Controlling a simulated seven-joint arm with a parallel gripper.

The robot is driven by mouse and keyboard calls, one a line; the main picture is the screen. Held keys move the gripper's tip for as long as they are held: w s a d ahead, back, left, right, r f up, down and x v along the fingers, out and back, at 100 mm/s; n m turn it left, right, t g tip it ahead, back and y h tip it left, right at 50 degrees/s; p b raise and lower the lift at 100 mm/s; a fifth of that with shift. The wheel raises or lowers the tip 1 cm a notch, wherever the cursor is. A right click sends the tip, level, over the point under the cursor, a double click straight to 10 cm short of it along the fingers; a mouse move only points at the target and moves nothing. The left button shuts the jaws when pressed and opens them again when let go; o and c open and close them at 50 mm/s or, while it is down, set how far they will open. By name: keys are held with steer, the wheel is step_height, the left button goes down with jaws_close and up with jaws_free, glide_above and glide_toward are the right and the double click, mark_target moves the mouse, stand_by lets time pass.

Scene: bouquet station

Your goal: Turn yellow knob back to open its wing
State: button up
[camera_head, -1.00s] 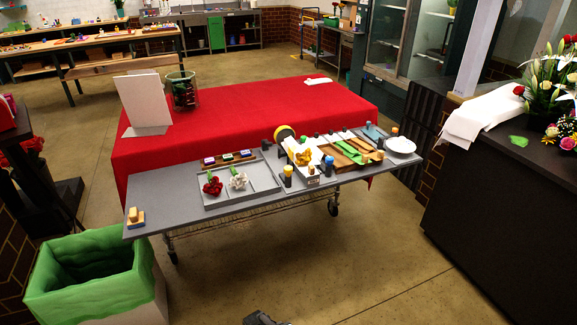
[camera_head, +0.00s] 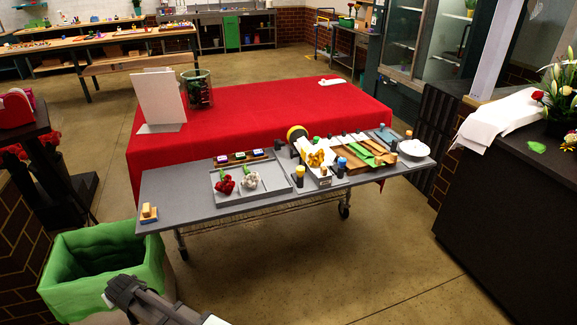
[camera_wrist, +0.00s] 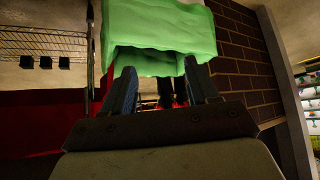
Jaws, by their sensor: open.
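A short black post with a yellow top (camera_head: 300,171), likely the yellow knob, stands upright at the front of the grey bench in the head view. A similar post with a blue top (camera_head: 329,162) stands to its right, with a yellow flower (camera_head: 316,157) behind them. Which panel is the yellow knob's wing, I cannot tell. My gripper (camera_head: 117,290) is at the lower left, near the green-lined bin and well apart from the knob. In the wrist view my gripper (camera_wrist: 159,84) is open and empty, and no knob shows there.
The green-lined bin (camera_head: 70,258) stands left of the bench (camera_head: 178,188). A grey tray (camera_head: 269,193) with a red and a white flower lies left of the knob. A white bowl (camera_head: 414,149) sits at the right end. The floor before the bench is clear.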

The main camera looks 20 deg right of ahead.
steer(key=s+a+r+n+t+y, duration=0.15)
steer(key=a+r+y, duration=0.25)
steer(key=a+r, duration=1.25)
steer(key=w+d+r+m+h, duration=0.1)
steer(key=w+d+r+m, duration=0.15)
steer(key=w+r, duration=0.25)
steer(key=w+d+r+m+g+h, duration=0.1)
steer(key=w+d+r+m+h, duration=0.15)
steer(key=w+d, duration=0.7)
steer(key=w+d+r+m+g+h, duration=0.1)
steer(key=w+d+r+m+h, duration=0.2)
steer(key=d, duration=1.4)
steer(key=w+d+r+m+h, duration=0.1)
steer(key=w+d+m, duration=0.4)
steer(key=d, duration=0.8)
steer(key=m+g, duration=0.6)
steer(key=m, duration=0.2)
glide_toward(301, 168)
steer(key=shift+h, duration=0.35)
steer(key=f, duration=0.9)
steer(key=shift+w+a, duration=0.25)
steer(key=shift+a, duration=0.15)
